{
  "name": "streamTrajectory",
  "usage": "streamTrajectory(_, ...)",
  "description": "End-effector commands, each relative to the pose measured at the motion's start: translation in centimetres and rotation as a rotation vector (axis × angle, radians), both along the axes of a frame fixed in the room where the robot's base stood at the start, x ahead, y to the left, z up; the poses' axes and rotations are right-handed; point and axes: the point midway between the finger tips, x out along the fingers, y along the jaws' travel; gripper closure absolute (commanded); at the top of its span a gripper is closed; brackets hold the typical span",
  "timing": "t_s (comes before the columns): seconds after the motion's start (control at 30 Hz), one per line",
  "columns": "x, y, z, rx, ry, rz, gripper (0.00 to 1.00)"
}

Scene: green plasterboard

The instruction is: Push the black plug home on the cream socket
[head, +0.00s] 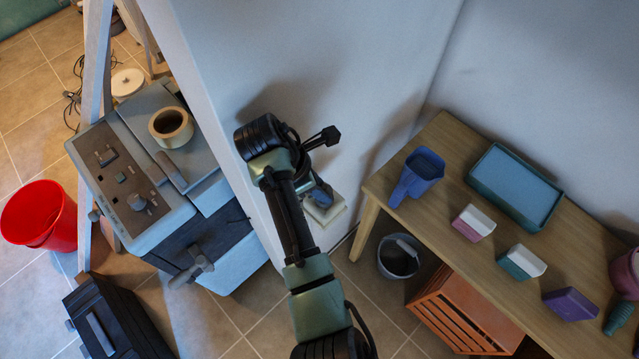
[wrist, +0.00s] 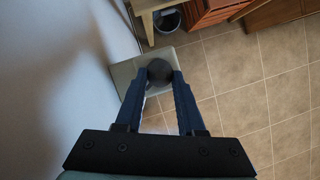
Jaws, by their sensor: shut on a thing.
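The black plug (wrist: 159,70) is a dark round piece between the tips of my gripper's two blue fingers (wrist: 160,78). My gripper is shut on it. The cream socket (wrist: 188,58) is a pale square plate behind the plug in the wrist view. In the head view the socket (head: 336,211) shows at the wall's lower edge, and my gripper (head: 321,197) is right at it, partly covering it. I cannot make out the plug there. Whether the plug touches the socket or how deep it sits cannot be told.
The pale wall (wrist: 55,80) runs close along the left of my gripper in the wrist view. A wooden table (head: 440,165) with a blue jug (head: 418,175) and a tray stands to the right. A grey bucket (head: 398,257) and an orange crate (head: 462,312) are beneath it.

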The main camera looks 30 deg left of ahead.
Motion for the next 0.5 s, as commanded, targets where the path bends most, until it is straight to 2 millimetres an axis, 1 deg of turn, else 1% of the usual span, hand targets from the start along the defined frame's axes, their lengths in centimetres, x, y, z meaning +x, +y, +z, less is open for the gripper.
streamTrajectory(0.03, -0.04, -0.01, -0.11, 0.000, 0.001, 0.000, 0.57)
streamTrajectory(0.2, -0.04, -0.02, -0.11, -0.001, 0.002, -0.001, 0.27)
streamTrajectory(0.5, -0.06, 0.03, -0.03, 0.000, 0.002, 0.001, 0.27)
